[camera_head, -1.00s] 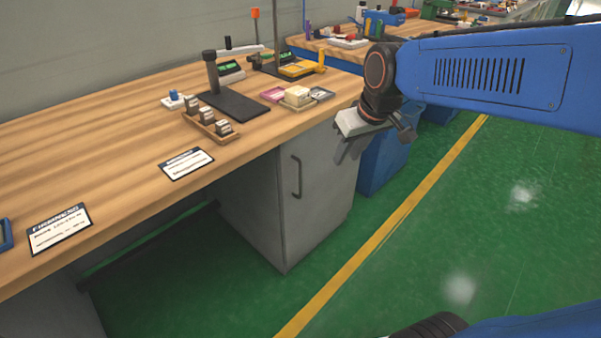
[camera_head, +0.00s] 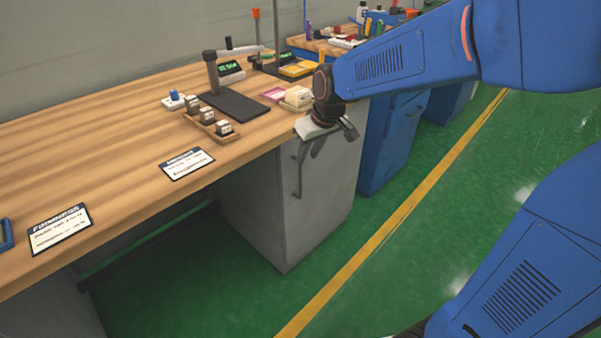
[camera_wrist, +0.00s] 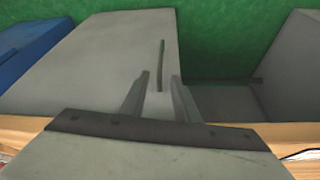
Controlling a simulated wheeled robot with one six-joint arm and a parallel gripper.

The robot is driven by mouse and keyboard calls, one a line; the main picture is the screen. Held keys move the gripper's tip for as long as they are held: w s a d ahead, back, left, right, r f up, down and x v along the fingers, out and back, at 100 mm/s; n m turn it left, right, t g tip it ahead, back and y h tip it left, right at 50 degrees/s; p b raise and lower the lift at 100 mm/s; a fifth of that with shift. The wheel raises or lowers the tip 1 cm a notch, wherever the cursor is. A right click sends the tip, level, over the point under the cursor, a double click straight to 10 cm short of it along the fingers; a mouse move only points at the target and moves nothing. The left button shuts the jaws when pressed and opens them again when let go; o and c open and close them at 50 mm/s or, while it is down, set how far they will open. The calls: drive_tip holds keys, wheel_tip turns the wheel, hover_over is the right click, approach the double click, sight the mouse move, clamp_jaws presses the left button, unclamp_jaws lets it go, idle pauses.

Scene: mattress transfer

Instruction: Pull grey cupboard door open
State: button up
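The grey cupboard door (camera_head: 325,205) is the front of a grey cabinet under the wooden bench, and it looks shut. Its dark vertical handle (camera_head: 298,172) is near the door's left edge. My gripper (camera_head: 306,160) is in front of the upper part of the handle. In the wrist view the handle (camera_wrist: 161,62) shows between and beyond the two fingers of my gripper (camera_wrist: 160,80). The fingers are apart with a gap between them. Whether they touch the handle cannot be told.
The wooden bench top (camera_head: 110,130) lies just beside my wrist. A tray of small blocks (camera_head: 212,128) and a white box (camera_head: 299,96) stand near its edge. A blue cabinet (camera_head: 390,140) stands to the right. The green floor in front is clear.

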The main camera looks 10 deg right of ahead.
sight(301, 170)
drive_tip(key=x, duration=1)
drive_tip(key=shift+w+a+f, duration=0.15)
drive_tip(key=shift+f, duration=0.2)
clamp_jaws()
